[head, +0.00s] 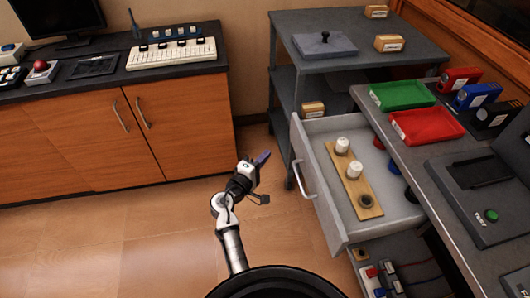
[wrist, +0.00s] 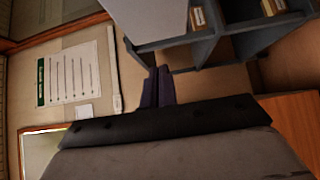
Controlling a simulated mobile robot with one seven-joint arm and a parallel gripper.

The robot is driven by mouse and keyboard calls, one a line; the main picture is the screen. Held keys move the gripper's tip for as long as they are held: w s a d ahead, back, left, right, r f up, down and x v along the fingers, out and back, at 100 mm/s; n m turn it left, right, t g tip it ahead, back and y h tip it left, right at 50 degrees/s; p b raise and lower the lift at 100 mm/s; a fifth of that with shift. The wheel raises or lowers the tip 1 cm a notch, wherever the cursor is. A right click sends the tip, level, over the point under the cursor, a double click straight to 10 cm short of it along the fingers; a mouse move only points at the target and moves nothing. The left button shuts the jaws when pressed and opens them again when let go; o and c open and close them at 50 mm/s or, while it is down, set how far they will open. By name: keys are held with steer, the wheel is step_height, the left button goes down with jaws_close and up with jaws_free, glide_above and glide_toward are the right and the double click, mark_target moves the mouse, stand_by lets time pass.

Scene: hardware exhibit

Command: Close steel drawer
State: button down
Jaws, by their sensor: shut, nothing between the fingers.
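The steel drawer (head: 318,165) stands pulled out from under the grey workbench at the right of the head view. Its bar handle (head: 303,181) is on its left-facing front. Inside lies a wooden board (head: 348,182) with two white knobs and a dark ring. My gripper (head: 262,159) is to the left of the drawer front, apart from the handle, with free space between them. Its fingers are shut and empty. In the wrist view the dark fingers (wrist: 158,88) lie close together, and the drawer cannot be made out there.
A grey shelf cart (head: 290,62) stands behind the drawer. The workbench (head: 412,158) holds a green tray (head: 402,95), a red tray (head: 427,125) and several boxes. Wooden cabinets (head: 60,140) line the left. Small items lie below the drawer. The floor left of the drawer is clear.

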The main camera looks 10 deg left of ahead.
mark_target(294, 136)
steer(key=shift+w+d+p, duration=0.75)
steer(key=shift+w+d, duration=1)
steer(key=shift+w, duration=0.2)
steer(key=shift+w+d+p, duration=0.7)
steer(key=shift+w+d, duration=1.05)
steer(key=shift+w, duration=0.15)
steer(key=shift+w+d, duration=0.1)
steer(key=shift+d, duration=0.4)
steer(key=w+d+b, duration=0.1)
steer(key=w+d, duration=0.1)
steer(key=d, duration=0.5)
steer(key=w+d+b, duration=0.1)
steer(key=w+d, duration=0.2)
steer(key=d, duration=0.5)
steer(key=w+d+b, duration=0.1)
steer(key=w+d, duration=0.1)
steer(key=d, duration=0.5)
steer(key=shift+w+d, duration=0.25)
steer(key=shift+d, duration=0.15)
steer(key=shift+d+r, duration=0.15)
